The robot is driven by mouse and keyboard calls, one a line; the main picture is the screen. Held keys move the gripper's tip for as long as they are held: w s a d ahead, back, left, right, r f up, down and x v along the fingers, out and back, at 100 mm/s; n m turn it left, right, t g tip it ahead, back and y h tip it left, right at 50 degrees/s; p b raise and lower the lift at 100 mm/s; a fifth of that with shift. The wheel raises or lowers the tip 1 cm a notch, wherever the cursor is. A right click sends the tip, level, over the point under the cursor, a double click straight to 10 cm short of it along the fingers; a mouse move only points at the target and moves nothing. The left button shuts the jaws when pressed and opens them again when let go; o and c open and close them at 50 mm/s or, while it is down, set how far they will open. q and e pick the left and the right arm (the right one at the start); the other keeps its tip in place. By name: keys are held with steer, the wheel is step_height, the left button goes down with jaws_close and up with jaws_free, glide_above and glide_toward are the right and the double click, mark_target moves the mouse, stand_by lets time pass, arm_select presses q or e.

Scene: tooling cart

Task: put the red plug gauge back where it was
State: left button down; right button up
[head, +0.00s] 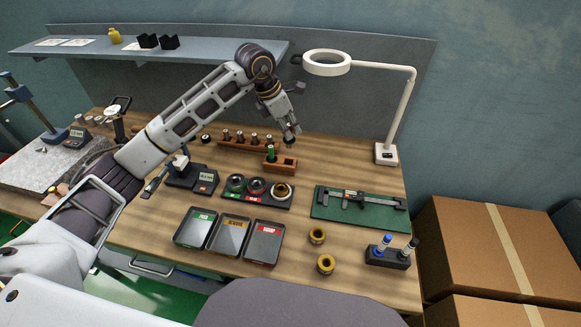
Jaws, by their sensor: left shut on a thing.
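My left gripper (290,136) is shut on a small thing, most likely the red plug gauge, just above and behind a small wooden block. The fingers hide most of the held thing, and no red shows clearly; a dark tip shows below them. The wooden block (281,168) has a green-marked plug gauge (270,151) upright in its left part. Its right part has a dark, empty-looking hole. The held thing appears apart from the block, though the exact gap is hard to tell. My right gripper is not in view.
A rack with several plug gauges (245,143) stands behind left of the block. A tray of rings (236,195) lies in front, with a green caliper mat (330,211) to the right. A magnifier lamp (385,154) stands at the back right. Three labelled bins (230,254) sit nearer.

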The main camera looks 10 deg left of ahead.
arm_select(q)
steer(key=shift+w+a+f+n, duration=0.1)
steer(key=shift+w+a+n, duration=0.2)
steer(key=shift+w, duration=0.3)
steer(key=shift+w+n, duration=0.2)
steer(key=shift+n, duration=0.3)
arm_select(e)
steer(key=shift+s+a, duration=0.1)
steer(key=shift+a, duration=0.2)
arm_select(q)
steer(key=shift+t, duration=0.3)
step_height(320, 180, down, 5)
steer(key=shift+f+p, duration=0.15)
steer(key=shift+p, duration=0.2)
steer(key=shift+f, duration=0.45)
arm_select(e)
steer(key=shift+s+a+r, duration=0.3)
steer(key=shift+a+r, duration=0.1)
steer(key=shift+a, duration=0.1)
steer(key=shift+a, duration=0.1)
